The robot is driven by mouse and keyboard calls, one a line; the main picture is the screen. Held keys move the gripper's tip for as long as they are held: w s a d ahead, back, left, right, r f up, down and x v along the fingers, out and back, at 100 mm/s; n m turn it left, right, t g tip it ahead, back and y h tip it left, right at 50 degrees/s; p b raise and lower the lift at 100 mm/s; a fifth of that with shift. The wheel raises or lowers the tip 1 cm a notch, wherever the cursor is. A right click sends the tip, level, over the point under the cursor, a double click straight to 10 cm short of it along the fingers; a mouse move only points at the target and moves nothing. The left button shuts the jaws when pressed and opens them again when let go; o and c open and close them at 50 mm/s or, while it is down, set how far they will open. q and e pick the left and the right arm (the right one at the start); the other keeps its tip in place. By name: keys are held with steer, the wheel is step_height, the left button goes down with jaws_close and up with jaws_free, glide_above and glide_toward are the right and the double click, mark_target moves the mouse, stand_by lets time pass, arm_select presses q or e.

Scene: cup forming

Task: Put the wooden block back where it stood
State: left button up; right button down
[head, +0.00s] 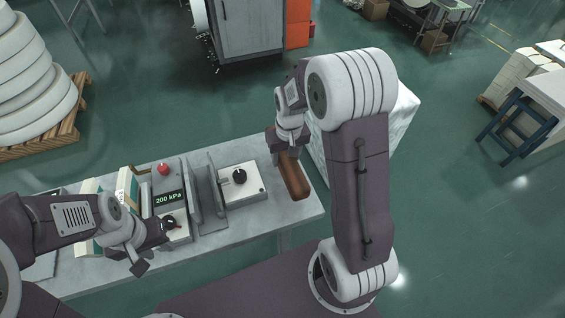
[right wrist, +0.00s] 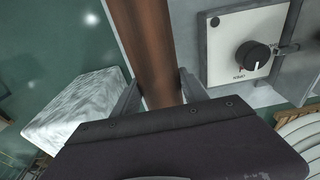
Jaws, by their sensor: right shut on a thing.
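The wooden block (head: 294,178) is a long brown bar, held at the right end of the grey bench. In the right wrist view the block (right wrist: 152,45) runs up between the two fingers of my right gripper (right wrist: 156,88). In the head view my right gripper (head: 287,158) is shut on the block's far end. Whether the block touches the bench top is unclear. My left gripper (head: 152,248) is near the bench's front edge, beside the black knob of the pressure box; its finger opening is not clear.
On the bench (head: 240,222) stand a box with a red button and a 200 kPa display (head: 168,198), grey upright plates (head: 208,200) and a white-faced knob box (head: 241,186) left of the block. A pale marbled block (head: 399,115) stands behind my right arm.

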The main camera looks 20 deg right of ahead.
mark_target(283, 160)
steer(key=shift+w+f, duration=0.4)
steer(key=shift+w, duration=0.2)
steer(key=shift+w+f, duration=0.35)
steer(key=shift+w, duration=0.25)
step_height(283, 160, down, 3)
steer(key=shift+f, duration=0.5)
steer(key=shift+f, duration=0.1)
steer(key=c, duration=0.6)
jaws_free()
